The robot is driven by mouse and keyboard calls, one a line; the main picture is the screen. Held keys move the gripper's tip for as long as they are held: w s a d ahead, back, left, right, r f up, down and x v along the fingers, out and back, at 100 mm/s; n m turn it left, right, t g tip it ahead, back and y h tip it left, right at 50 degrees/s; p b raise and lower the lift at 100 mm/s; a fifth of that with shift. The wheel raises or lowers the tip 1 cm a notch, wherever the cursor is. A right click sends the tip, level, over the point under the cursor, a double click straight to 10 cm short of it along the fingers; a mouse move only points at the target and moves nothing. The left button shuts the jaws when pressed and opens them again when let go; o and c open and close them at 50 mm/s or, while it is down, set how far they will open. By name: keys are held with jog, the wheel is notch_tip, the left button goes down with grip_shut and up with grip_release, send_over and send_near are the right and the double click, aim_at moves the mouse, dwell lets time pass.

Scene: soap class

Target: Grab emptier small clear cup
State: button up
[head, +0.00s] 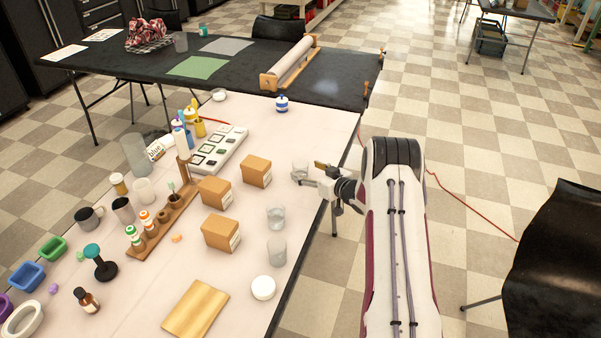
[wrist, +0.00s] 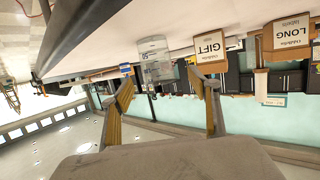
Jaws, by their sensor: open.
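A small clear cup (head: 300,170) stands near the table's right edge, right at my gripper (head: 311,174). In the wrist view, which looks upside down, the clear cup (wrist: 155,60) shows ahead of my open fingers (wrist: 160,86), roughly in line with the gap between them. Nothing is held. A second clear cup (head: 276,217) and a taller clear cup (head: 277,250) stand further along the same edge toward the front. Fill levels are too small to compare surely.
Brown boxes (head: 256,170) stand left of the cups; boxes labelled GIFT (wrist: 207,47) and LONG (wrist: 289,40) show in the wrist view. A white round jar (head: 263,287) and a wooden board (head: 196,308) lie nearer the front. The table (head: 310,120) is clear behind the cup.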

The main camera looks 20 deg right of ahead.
jog(key=shift+w, duration=0.15)
jog(key=shift+x, duration=2.45)
jog(key=shift+d+f, duration=0.1)
jog(key=shift+f, duration=0.05)
jog(key=c, duration=1.2)
